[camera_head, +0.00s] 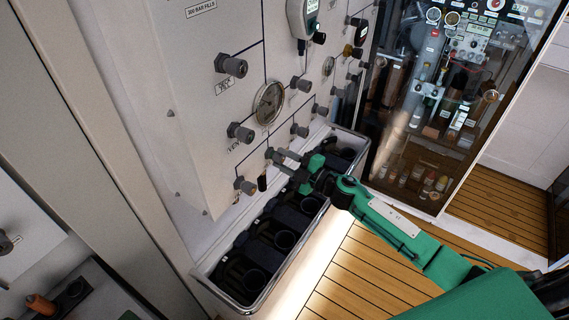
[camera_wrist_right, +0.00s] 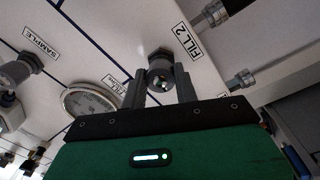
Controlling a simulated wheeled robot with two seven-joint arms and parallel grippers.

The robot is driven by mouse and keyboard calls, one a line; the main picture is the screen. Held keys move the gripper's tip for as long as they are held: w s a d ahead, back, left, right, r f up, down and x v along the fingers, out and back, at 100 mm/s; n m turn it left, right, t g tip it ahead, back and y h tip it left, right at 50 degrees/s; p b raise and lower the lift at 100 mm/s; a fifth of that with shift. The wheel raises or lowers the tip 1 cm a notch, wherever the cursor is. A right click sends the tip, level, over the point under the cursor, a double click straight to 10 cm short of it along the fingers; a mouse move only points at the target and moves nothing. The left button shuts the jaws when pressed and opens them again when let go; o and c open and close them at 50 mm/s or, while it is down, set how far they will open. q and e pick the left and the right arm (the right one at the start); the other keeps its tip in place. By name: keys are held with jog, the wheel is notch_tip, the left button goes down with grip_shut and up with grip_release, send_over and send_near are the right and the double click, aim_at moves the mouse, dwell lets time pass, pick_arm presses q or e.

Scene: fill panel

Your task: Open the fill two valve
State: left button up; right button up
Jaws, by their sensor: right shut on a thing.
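The fill two valve is a grey knob (camera_wrist_right: 160,62) beside the "FILL 2" label (camera_wrist_right: 194,40) on the white panel. My right gripper (camera_wrist_right: 160,84) has one finger on each side of this knob and is shut on it. In the head view my right gripper (camera_head: 284,157) reaches the lower part of the panel (camera_head: 150,70) from the right, with its fingers at the knob. The fingers partly hide the knob there. How far the valve is turned cannot be told. My left gripper is not in view.
Several similar knobs, such as one at upper left (camera_head: 232,66), and a round gauge (camera_head: 269,102) surround the gripper. Below is a metal-rimmed trough (camera_head: 297,254) with dark round holders. A glass-fronted cabinet (camera_head: 440,100) stands at right; wooden floor (camera_head: 365,265) is clear.

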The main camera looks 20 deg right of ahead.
jog(key=n+b, duration=0.1)
jog(key=n, duration=0.1)
jog(key=n+b, duration=0.1)
jog(key=n, duration=0.1)
jog(key=n+b, duration=0.1)
jog(key=n, duration=0.1)
jog(key=shift+f+n+y, duration=0.25)
jog(key=shift+n+y, duration=0.05)
jog(key=shift+n, duration=0.1)
jog(key=n+b, duration=0.2)
jog(key=n, duration=0.3)
jog(key=shift+n+g, duration=0.4)
jog(key=n+b, duration=0.1)
jog(key=n, duration=0.4)
jog(key=n+b, duration=0.1)
jog(key=n, duration=0.4)
jog(key=shift+r+g, duration=0.1)
jog(key=shift+g, duration=0.2)
jog(key=shift+n, duration=0.3)
jog(key=o, duration=0.8)
jog(key=shift+o, duration=0.8)
jog(key=shift+r, duration=0.15)
